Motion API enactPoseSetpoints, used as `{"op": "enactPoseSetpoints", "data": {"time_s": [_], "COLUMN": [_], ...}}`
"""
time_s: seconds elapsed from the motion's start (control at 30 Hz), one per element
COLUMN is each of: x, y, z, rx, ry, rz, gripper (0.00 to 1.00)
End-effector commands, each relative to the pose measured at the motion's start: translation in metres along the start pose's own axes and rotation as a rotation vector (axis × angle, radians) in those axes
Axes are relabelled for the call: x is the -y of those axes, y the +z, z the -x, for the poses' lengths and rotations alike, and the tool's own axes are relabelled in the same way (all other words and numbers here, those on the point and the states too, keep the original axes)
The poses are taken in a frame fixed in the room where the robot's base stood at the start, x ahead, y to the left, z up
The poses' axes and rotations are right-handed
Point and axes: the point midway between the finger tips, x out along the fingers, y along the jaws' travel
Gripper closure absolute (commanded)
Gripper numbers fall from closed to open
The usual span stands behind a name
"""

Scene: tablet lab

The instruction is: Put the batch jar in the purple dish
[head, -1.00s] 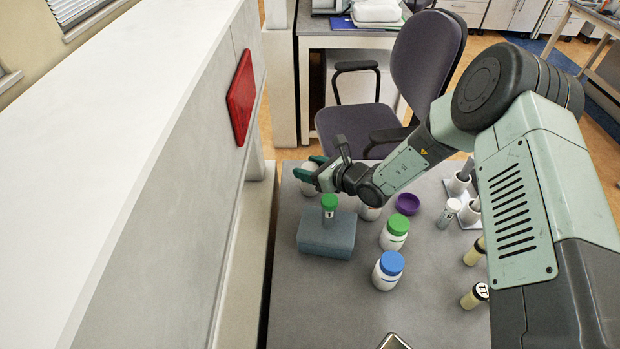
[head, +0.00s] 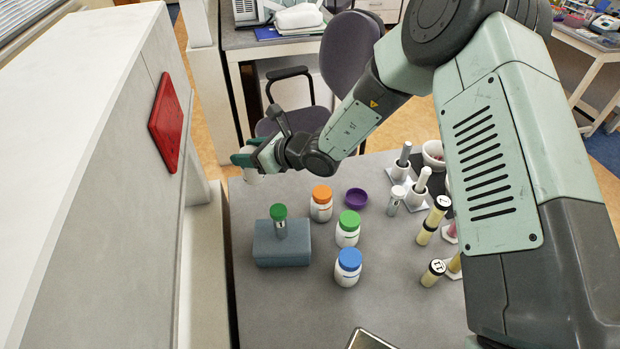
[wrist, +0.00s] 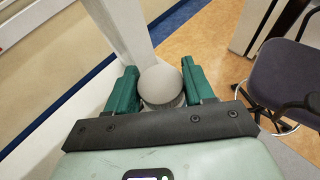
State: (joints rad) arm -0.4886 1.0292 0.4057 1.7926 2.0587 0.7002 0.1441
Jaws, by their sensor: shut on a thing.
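The purple dish (head: 356,204) is small, round and empty. It stands on the grey table behind the green-lidded jar and right of the orange-lidded jar. My gripper (head: 245,160) is at the table's far left corner, left of the dish and apart from it. Its green fingers are shut on a jar with a pale lid (wrist: 161,85). In the wrist view the lid's round top sits between the two fingers, and the body below is mostly hidden. In the head view only a pale part of this jar (head: 250,177) shows under the fingers. I see no readable label on it.
White jars with orange (head: 321,205), green (head: 348,230) and blue (head: 348,268) lids stand mid-table. A green-capped vial (head: 279,222) stands in a blue-grey block (head: 282,247). Pestles, mortars and tubes crowd the right. A wall with a red panel (head: 170,122) borders the left.

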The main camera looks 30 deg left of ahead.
Motion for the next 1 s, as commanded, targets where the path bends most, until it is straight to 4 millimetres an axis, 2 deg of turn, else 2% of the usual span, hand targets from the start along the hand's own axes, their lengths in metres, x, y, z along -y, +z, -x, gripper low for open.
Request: {"op": "enactPoseSetpoints", "data": {"time_s": [0.17,0.27,0.4,0.5,0.6,0.7,0.83,1.0], "x": [0.019,0.044,0.080,0.100,0.113,0.121,0.125,0.125], "y": [-0.005,-0.013,-0.029,-0.040,-0.050,-0.057,-0.065,-0.094], "z": [0.022,0.054,0.112,0.152,0.185,0.210,0.225,0.216], "rx": [-0.001,-0.001,-0.001,0.000,0.001,0.001,0.000,-0.001], "ry": [-0.043,-0.104,-0.211,-0.284,-0.345,-0.390,-0.419,-0.424], "rz": [-0.019,-0.044,-0.089,-0.120,-0.146,-0.164,-0.178,-0.183], "gripper": [0.80,0.80,0.80,0.80,0.80,0.80,0.80,0.80]}}
